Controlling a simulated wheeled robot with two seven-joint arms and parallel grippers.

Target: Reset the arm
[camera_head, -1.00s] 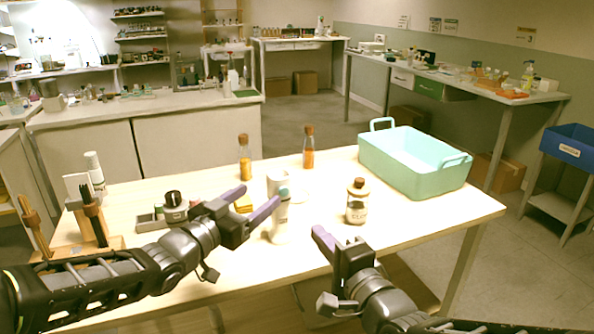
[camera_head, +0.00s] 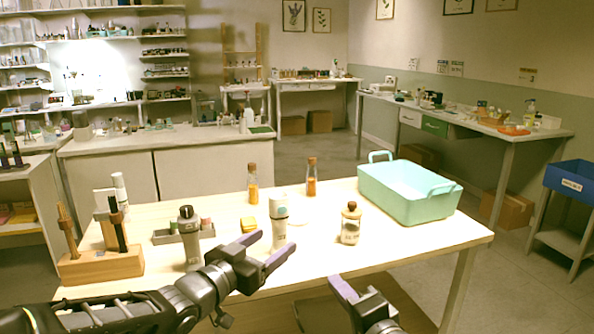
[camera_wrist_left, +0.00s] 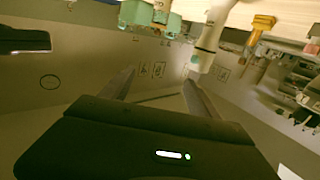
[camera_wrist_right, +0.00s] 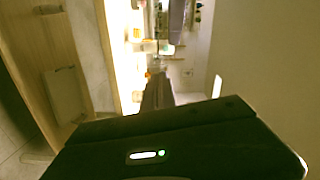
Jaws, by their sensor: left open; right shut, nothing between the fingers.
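My left gripper (camera_head: 263,248) is open and empty, low over the table's front part. A white bottle with a teal cap (camera_head: 279,224) stands just behind its fingers. In the left wrist view the left gripper (camera_wrist_left: 160,80) also has its fingers apart with nothing between them. My right gripper (camera_head: 342,288) is shut and empty at the table's front edge, with its fingers together in the right wrist view (camera_wrist_right: 158,88). A brown-capped bottle (camera_head: 350,226) stands upright behind it. A grey bottle with a dark cap (camera_head: 190,240) stands left of my left gripper.
A teal bin (camera_head: 410,200) sits at the table's right. Two corked orange bottles (camera_head: 252,190) (camera_head: 311,182) stand at the back. A wooden stand (camera_head: 100,265) with dark and wooden tools is at the left. A yellow block (camera_head: 249,226) lies near a small grey tray (camera_head: 170,237). The right front tabletop is clear.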

